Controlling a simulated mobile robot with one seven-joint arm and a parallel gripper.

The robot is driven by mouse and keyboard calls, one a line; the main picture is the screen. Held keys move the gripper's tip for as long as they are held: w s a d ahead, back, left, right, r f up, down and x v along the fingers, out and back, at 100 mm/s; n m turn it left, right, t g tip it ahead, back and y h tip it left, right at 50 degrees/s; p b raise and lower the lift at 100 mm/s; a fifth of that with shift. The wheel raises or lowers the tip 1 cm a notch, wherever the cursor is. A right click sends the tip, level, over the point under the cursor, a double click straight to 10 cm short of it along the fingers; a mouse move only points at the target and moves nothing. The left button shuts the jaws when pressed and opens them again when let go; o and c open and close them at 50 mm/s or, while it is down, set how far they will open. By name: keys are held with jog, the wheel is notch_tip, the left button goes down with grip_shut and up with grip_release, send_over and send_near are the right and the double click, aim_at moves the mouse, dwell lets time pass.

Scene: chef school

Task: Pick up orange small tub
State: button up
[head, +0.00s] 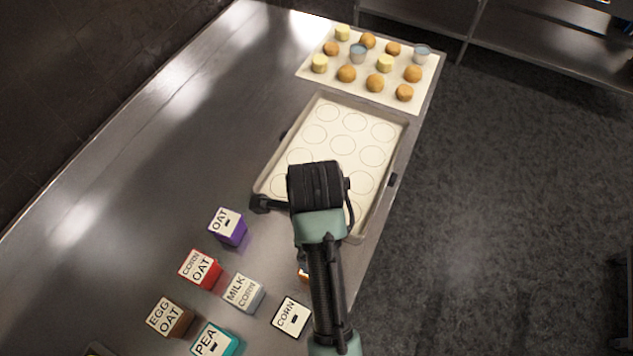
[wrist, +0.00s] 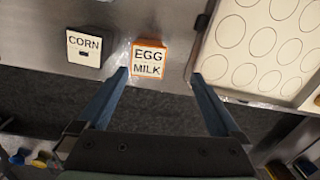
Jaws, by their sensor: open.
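The orange small tub (wrist: 149,63), with a white lid reading EGG MILK, stands near the counter edge in the wrist view. In the head view only a sliver of orange (head: 303,274) shows beside my arm; the rest is hidden. My gripper (wrist: 160,75) is open and empty. In the wrist view its two fingers point toward the tub, one to each side in the picture. The tub appears just beyond the fingertips, nearer the left one. In the head view my arm hides the fingers.
A dark CORN tub (wrist: 84,47) stands left of the orange tub. A baking tray (head: 385,218) lies to its right. More tubs, including purple (head: 232,236), red (head: 205,276) and teal (head: 228,346), stand on the counter. The counter's left side is clear.

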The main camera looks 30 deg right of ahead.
jog(key=shift+s+a+f+m+g+b, duration=0.2)
jog(key=shift+s+f+m+g+b, duration=0.25)
jog(key=shift+s+f, duration=0.5)
notch_tip(320, 180, down, 5)
jog(key=shift+w+f, duration=0.1)
jog(key=shift+f, duration=0.05)
jog(key=shift+f+p, duration=0.4)
jog(key=shift+f, duration=2.7)
jog(key=c, duration=1.3)
jog(key=shift+c, duration=0.9)
jog(key=shift+r, duration=0.15)
